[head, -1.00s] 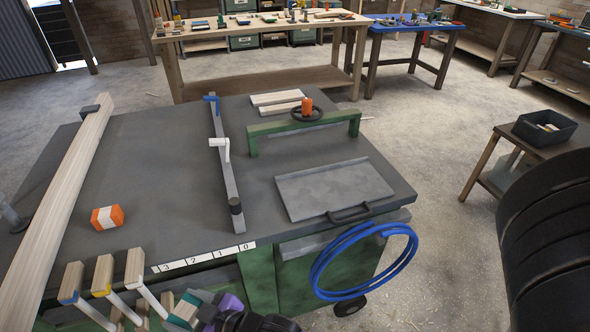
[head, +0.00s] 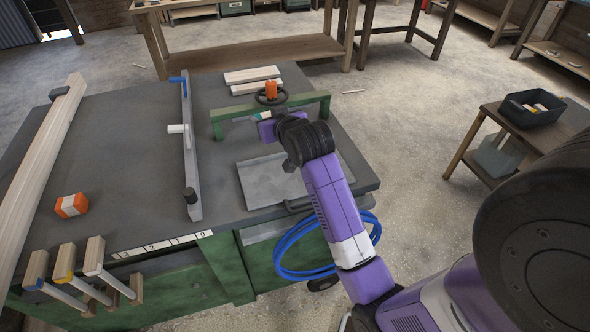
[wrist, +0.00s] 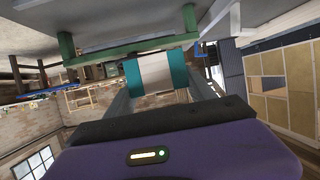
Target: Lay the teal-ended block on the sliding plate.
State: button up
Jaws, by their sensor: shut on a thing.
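The teal-ended block (wrist: 156,72) is white in the middle with teal ends. It is between the fingers of my gripper (wrist: 160,88) in the wrist view, and my gripper is shut on it. In the head view my gripper (head: 262,124) is over the table near the green bridge, and only a small teal and white bit of the block shows. The sliding plate (head: 262,184) is a grey sheet with a dark front handle, on the right of the table. My arm crosses over its right part and hides some of it.
A green bridge (head: 312,108) with an orange-topped handwheel (head: 271,92) stands behind the plate. A grey fence bar (head: 190,150) runs along its left. An orange and white block (head: 71,205) lies at the left. A blue hose loop (head: 300,255) hangs in front.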

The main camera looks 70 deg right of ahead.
jog(key=s+d+r+m+g+h, duration=0.1)
jog(key=s+d+r, duration=0.2)
jog(key=s+d, duration=0.15)
jog(key=f, duration=1.9)
jog(key=shift+w+d+f, duration=0.25)
jog(key=shift+w+d, duration=0.05)
jog(key=shift+d, duration=0.05)
jog(key=shift+f, duration=0.1)
jog(key=o, duration=1.4)
